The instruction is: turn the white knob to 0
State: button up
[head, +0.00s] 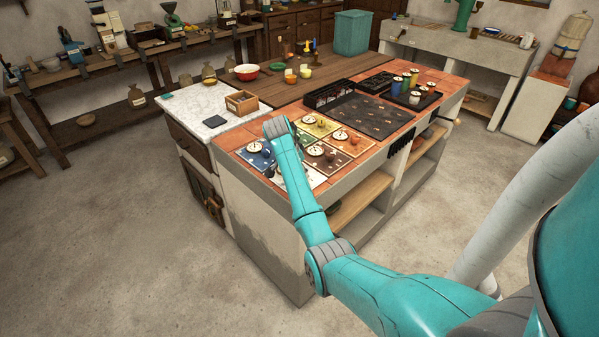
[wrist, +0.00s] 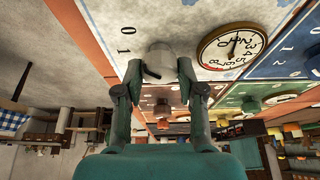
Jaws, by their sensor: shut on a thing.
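The white knob (wrist: 159,58) sits on a white panel (wrist: 165,18) in the wrist view. Printed numbers 0 and 1 stand to its left on the panel, and a round dial (wrist: 232,46) with numbers is to its right. My gripper (wrist: 160,72) is shut on the knob, one finger at each side. A dark mark shows on the knob's near face, but I cannot tell which number it points at. In the head view the white panel (head: 316,180) shows at the counter's near end; my arm hides the knob and my fingers there.
Blue (head: 255,156), green, yellow, orange and brown panels with dials lie close around the white one. A black hob plate (head: 372,115) is farther along the counter. A small wooden box (head: 241,103) stands on the marble top. The floor in front is clear.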

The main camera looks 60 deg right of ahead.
dwell(0.5)
jog(key=o, duration=1.1)
jog(key=shift+v, duration=3.75)
